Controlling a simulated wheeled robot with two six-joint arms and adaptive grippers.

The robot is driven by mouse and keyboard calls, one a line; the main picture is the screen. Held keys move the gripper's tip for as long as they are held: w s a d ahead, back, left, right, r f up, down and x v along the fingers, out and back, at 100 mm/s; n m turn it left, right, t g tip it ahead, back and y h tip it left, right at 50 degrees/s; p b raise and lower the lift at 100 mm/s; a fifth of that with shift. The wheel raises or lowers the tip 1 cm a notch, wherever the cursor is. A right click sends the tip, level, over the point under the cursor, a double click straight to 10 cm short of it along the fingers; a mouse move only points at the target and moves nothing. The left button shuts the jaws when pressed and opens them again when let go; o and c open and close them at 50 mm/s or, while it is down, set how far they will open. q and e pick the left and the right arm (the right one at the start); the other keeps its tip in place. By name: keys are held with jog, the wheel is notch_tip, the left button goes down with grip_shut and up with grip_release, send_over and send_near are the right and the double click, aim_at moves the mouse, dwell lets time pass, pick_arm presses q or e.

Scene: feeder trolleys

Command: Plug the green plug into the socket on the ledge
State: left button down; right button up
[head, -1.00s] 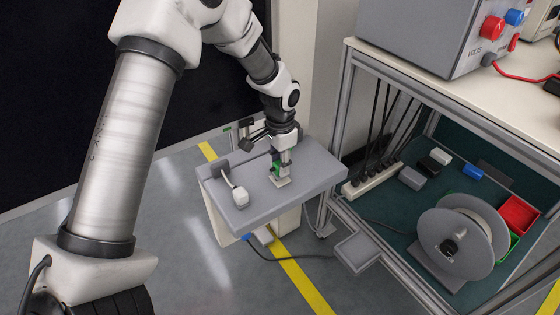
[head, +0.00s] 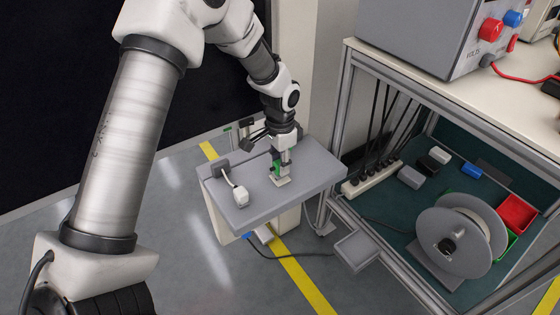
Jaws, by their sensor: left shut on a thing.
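The grey ledge (head: 312,178) stands in the middle of the head view. A small pale socket (head: 281,181) sits on its top. My left gripper (head: 279,165) points down over the socket and is shut on the green plug (head: 276,169). The plug is upright, right at the socket and largely covered by the fingers. I cannot tell whether it is seated in the socket or just above it. My right gripper is not in view.
A white plug (head: 241,195) on a short cord lies on the ledge's left part. To the right stands a trolley with a power strip (head: 372,178), a cable reel (head: 455,240) and a red bin (head: 517,213). A grey instrument (head: 425,35) stands on its top.

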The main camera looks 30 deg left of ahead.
pick_arm(q)
jog(key=shift+p, duration=0.3)
jog(key=shift+f, duration=0.55)
dwell(0.3)
jog(key=c, duration=0.8)
grip_release()
jog(key=shift+o, duration=0.2)
notch_tip(320, 180, up, 12)
